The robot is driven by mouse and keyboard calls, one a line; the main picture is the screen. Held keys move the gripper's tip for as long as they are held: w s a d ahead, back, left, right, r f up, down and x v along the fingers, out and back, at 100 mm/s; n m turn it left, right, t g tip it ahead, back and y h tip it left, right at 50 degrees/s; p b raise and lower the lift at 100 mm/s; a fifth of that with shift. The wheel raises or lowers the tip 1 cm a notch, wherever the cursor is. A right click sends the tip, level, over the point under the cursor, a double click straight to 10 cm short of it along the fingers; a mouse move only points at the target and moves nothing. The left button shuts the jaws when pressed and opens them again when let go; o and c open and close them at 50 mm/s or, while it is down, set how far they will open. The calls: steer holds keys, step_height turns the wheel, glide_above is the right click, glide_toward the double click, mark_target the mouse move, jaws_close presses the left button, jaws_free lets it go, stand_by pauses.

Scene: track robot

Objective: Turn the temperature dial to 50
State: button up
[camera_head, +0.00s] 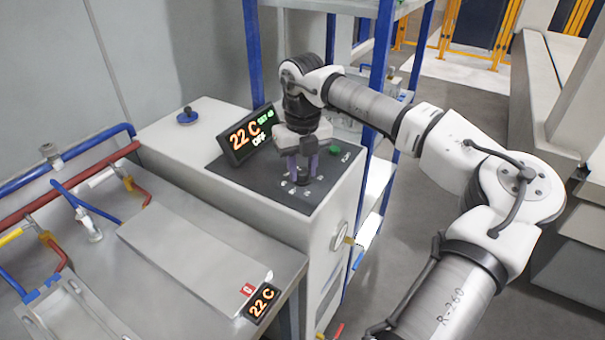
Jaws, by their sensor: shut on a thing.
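The temperature dial (302,178) is a small dark knob on the dark top panel (318,196) of a grey machine. My gripper (303,174) points straight down over it, and its purple fingers are shut on the dial. The fingers hide part of the dial and its scale marks, too small to read. The display (250,134) behind the panel reads 22 C in orange, with a green SET line that looks like 40 or 48, partly unclear, and OFF in white.
A green button (335,150) sits right of my gripper on the panel. A blue knob (187,116) stands on the machine's rear left top. A second display (262,303) reads 22 C on the grey bench. Blue shelf posts (381,45) rise close behind my arm.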

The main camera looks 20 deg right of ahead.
mark_target(302, 170)
steer(key=shift+m+b, duration=0.35)
steer(key=shift+m, duration=0.25)
steer(key=o, duration=1)
step_height(302, 170, up, 14)
steer(key=shift+f+b, duration=0.1)
steer(key=shift+b, duration=0.65)
